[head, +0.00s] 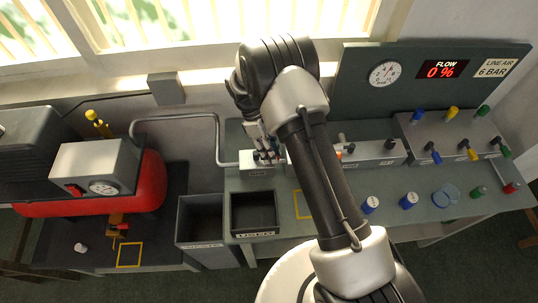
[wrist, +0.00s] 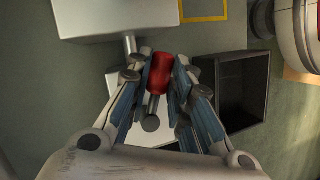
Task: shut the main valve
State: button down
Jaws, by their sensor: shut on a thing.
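My gripper (head: 266,152) is over a small grey valve block (head: 258,172) at the left end of the bench in the head view. In the wrist view, my gripper (wrist: 163,74) is shut on a red handle (wrist: 159,72), with one finger on each side. A thin stem with a round grey end (wrist: 151,124) shows below the handle, over the pale block. My arm and fingers hide most of the valve in the head view.
A bent grey pipe (head: 175,117) runs from the red compressor tank (head: 150,183) to the block. Two dark bins, a left one (head: 181,222) and a labelled one (head: 233,216), stand in front.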

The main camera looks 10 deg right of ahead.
jog(key=shift+w+n+t+h, duration=0.35)
jog(key=shift+w+n, duration=0.1)
jog(key=shift+n, duration=0.6)
jog(key=shift+w+n+t+h, duration=0.35)
jog(key=shift+w+n, duration=0.1)
jog(key=shift+n, duration=0.6)
jog(key=c, duration=1.4)
grip_release()
jog(key=shift+c, duration=0.2)
jog(key=v, duration=1.2)
jog(key=shift+d+r, duration=0.1)
jog(key=shift+r, duration=0.05)
